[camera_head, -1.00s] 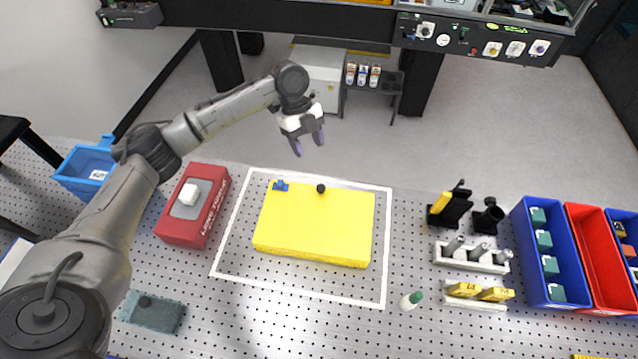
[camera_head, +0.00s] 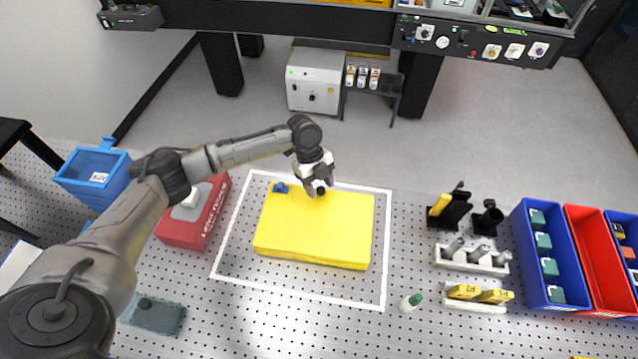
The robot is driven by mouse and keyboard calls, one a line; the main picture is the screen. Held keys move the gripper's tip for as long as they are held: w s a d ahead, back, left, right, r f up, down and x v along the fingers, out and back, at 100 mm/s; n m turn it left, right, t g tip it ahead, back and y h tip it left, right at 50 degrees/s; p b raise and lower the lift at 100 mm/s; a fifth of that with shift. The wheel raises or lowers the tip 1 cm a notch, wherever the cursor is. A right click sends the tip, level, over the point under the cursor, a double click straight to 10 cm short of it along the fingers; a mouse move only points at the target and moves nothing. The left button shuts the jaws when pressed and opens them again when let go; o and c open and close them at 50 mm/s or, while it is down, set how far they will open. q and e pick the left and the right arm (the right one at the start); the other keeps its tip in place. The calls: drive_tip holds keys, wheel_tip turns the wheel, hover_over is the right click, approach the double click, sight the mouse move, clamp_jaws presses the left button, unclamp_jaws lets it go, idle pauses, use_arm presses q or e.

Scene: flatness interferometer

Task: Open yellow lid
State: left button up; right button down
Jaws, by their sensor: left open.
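The yellow lid (camera_head: 315,228) is a flat yellow box-like cover lying level inside a white outlined square on the perforated table. A black knob (camera_head: 320,190) stands at its far edge, and a small blue part (camera_head: 281,187) sits at its far left corner. My left gripper (camera_head: 319,186) is open at the black knob, over the lid's far edge. Its fingers partly hide the knob; whether they touch it I cannot tell. My right gripper is not in view.
A red lens tissue box (camera_head: 184,232) stands left of the lid, under my left arm. A green-capped bottle (camera_head: 411,301), black holders (camera_head: 450,208) and a blue bin (camera_head: 541,255) stand to the right. The table just right of the lid is clear.

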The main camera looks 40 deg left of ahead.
use_arm(q)
drive_tip(key=shift+c, duration=0.3)
clamp_jaws()
idle(0.3)
